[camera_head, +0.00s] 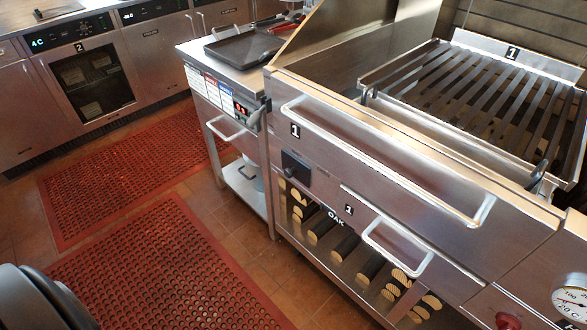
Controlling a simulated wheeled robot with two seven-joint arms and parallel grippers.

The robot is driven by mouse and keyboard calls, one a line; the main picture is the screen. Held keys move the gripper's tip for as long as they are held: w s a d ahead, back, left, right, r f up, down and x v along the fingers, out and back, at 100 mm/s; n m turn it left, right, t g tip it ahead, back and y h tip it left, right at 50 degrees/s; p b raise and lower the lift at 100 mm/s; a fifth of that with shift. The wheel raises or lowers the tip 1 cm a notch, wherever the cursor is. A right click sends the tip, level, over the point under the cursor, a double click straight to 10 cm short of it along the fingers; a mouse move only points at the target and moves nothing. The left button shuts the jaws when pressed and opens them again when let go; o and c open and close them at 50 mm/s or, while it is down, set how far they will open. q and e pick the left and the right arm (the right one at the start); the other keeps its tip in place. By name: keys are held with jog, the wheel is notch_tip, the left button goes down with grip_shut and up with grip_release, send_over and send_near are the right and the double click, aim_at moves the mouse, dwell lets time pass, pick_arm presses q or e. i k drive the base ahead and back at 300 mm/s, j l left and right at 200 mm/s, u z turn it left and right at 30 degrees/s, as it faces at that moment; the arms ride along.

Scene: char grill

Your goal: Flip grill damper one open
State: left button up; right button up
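The char grill (330,145) with a steel front stands at the right, its grate (480,95) on top marked 1. A small black control (296,168) sits on the front panel below a label 1; I cannot tell whether it is the damper or how it is set. A long bar handle (385,160) runs across the front. Below it is a shorter handle (397,250) beside another label 1. Neither of my grippers is in view.
Logs (345,247) lie on the shelf under the grill, marked OAK. A steel side counter (228,62) with a black tray (244,48) adjoins it. Red perforated mats (160,265) cover the floor. A round gauge (572,297) is at the lower right.

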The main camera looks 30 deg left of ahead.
aim_at(292, 167)
jog(key=k+j, duration=0.15)
jog(key=j, duration=0.25)
jog(key=k+j, duration=0.1)
jog(key=j, duration=0.3)
jog(key=k+j, duration=0.15)
jog(key=j, duration=0.3)
jog(key=k+j+u, duration=0.1)
jog(key=j, duration=0.3)
